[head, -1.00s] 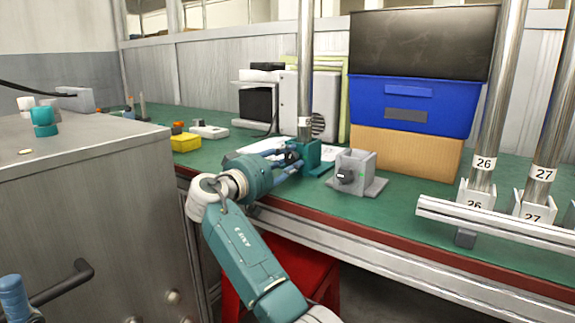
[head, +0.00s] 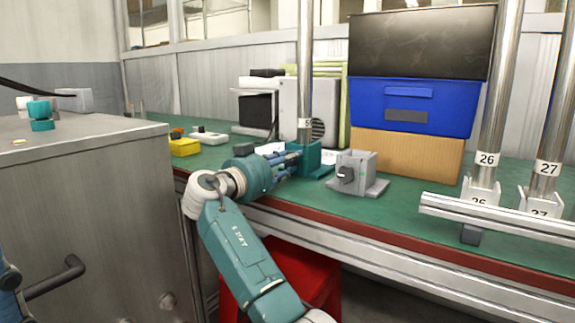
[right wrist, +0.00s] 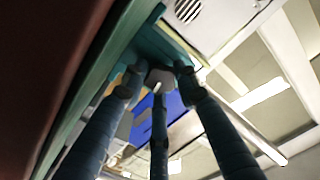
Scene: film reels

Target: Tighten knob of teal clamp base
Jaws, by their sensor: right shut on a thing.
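The teal clamp base (head: 316,157) stands on the green bench top and holds an upright metal pole (head: 305,70). My right gripper (head: 293,158) reaches it from the left, with its blue fingers at the base's near left side. In the right wrist view, the fingers are shut around a greyish knob (right wrist: 159,77) with a light mark, in front of the teal base (right wrist: 160,42). The fingers hide the knob in the head view. A blue part of my left arm (head: 10,280) shows at the lower left edge; its jaws cannot be made out.
A grey clamp base (head: 355,170) with a dark knob stands close to the right. Poles marked 26 (head: 487,160) and 27 (head: 546,169) stand farther right. A blue crate (head: 440,101) and a dark projector-like box (head: 257,108) are behind. A metal cabinet (head: 90,220) is at left.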

